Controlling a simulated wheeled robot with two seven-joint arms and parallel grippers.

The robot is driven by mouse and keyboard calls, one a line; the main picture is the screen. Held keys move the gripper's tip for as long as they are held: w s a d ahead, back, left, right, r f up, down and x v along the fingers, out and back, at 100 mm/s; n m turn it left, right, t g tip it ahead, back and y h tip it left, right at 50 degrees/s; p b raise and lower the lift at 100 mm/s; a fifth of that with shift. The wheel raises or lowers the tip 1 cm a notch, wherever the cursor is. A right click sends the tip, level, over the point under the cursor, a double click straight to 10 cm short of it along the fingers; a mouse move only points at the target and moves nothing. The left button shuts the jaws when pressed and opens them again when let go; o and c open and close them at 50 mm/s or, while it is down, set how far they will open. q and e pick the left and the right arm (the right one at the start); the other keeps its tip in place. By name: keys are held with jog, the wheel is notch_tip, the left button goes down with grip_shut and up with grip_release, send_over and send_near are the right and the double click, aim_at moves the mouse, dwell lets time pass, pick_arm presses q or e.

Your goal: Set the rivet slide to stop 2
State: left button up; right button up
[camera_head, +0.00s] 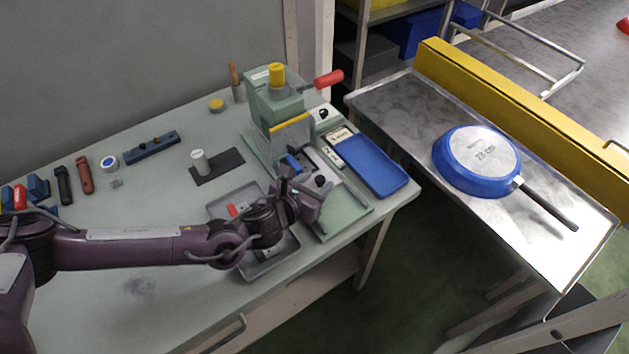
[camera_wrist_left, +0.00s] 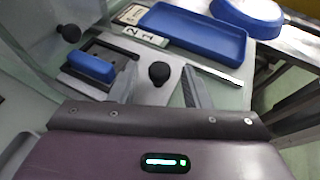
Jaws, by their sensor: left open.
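The rivet slide is a pale metal plate with a blue block (camera_wrist_left: 92,68) and a black ball knob (camera_wrist_left: 158,73). The knob also shows in the head view (camera_head: 321,181). Number labels "2" and "1" (camera_wrist_left: 140,36) stand beside the slide, near the blue tray. My left gripper (camera_head: 308,184) is open at the slide. In the left wrist view its fingers (camera_wrist_left: 163,88) stand on either side of the knob, with gaps visible. I cannot tell which stop the slide is at. My right gripper is not in view.
The green press (camera_head: 272,100) with a red lever (camera_head: 328,79) rises behind the slide. A blue tray (camera_head: 372,166) lies to its right. A grey tray (camera_head: 268,264) sits under my left arm. A blue pan (camera_head: 478,160) rests upside down on the metal side table.

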aim_at(303, 171)
pick_arm(q)
grip_shut()
jog(key=shift+w+a+b, duration=0.2)
jog(key=shift+w+a, duration=0.5)
jog(key=shift+w, duration=0.25)
jog(key=shift+w+a+b, duration=0.2)
jog(key=shift+w+a, duration=0.45)
jog(key=shift+w, duration=0.25)
grip_release()
jog(key=shift+s, duration=0.1)
jog(key=b+v, duration=0.1)
jog(key=v, duration=0.5)
jog(key=shift+s+a, duration=0.2)
jog(key=shift+s, duration=0.15)
jog(key=shift+s+a+r, duration=0.2)
jog(key=shift+s+r, duration=0.1)
jog(key=shift+s, duration=0.05)
